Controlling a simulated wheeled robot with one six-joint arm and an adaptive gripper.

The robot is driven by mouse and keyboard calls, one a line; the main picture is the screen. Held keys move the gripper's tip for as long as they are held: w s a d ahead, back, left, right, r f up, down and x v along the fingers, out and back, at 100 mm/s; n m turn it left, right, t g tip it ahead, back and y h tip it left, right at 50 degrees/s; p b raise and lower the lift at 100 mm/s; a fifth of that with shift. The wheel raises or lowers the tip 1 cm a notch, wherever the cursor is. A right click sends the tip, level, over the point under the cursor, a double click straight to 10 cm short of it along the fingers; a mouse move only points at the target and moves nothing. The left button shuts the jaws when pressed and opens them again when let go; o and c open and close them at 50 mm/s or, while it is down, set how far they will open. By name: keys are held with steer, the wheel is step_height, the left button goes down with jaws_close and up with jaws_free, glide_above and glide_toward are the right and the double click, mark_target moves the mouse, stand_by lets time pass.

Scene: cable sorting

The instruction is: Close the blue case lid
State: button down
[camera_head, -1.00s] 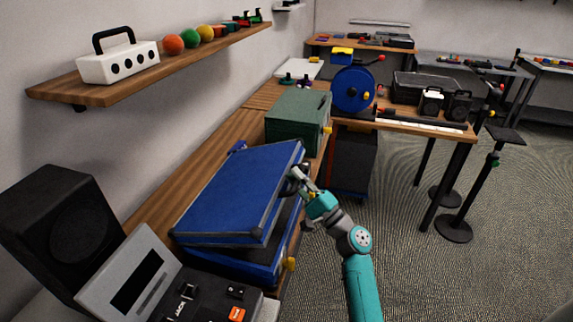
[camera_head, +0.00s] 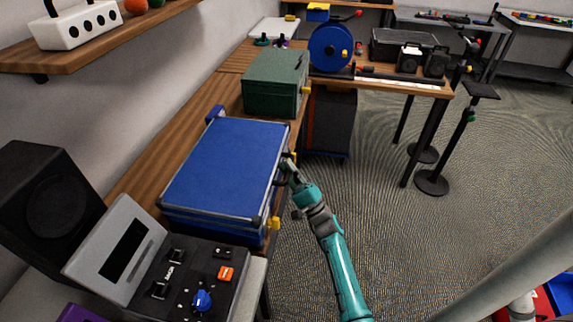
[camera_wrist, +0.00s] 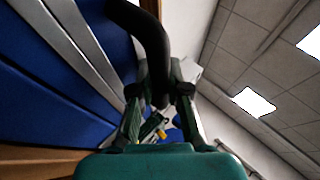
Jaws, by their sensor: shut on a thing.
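The blue case (camera_head: 215,225) lies on the wooden bench, with its blue lid (camera_head: 225,160) lowered over the base. The lid looks flat or almost flat; I cannot tell if a thin gap is left. Yellow latches (camera_head: 274,223) show on its right side. My gripper (camera_head: 287,165) is at the lid's right edge. In the wrist view, my gripper (camera_wrist: 160,98) has its fingers on either side of a black curved handle (camera_wrist: 150,38) and is shut on it. Beside it run silver rims (camera_wrist: 85,45) and blue case sides (camera_wrist: 45,90). The exact contact is partly hidden.
A green case (camera_head: 275,85) stands just behind the blue case. A black control box (camera_head: 190,275) and a dark speaker (camera_head: 45,210) are at the front left. A blue cable reel (camera_head: 330,48) stands farther back. The floor right of the bench is open.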

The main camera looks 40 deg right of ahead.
steer(key=shift+s+d+f+m+h, duration=0.2)
steer(key=shift+f+m+h, duration=0.1)
steer(key=shift+f+h, duration=0.25)
steer(key=c, duration=1.4)
jaws_free()
steer(key=shift+y, duration=0.25)
steer(key=shift+r, duration=0.1)
steer(key=v, duration=1.2)
steer(key=shift+w, duration=0.15)
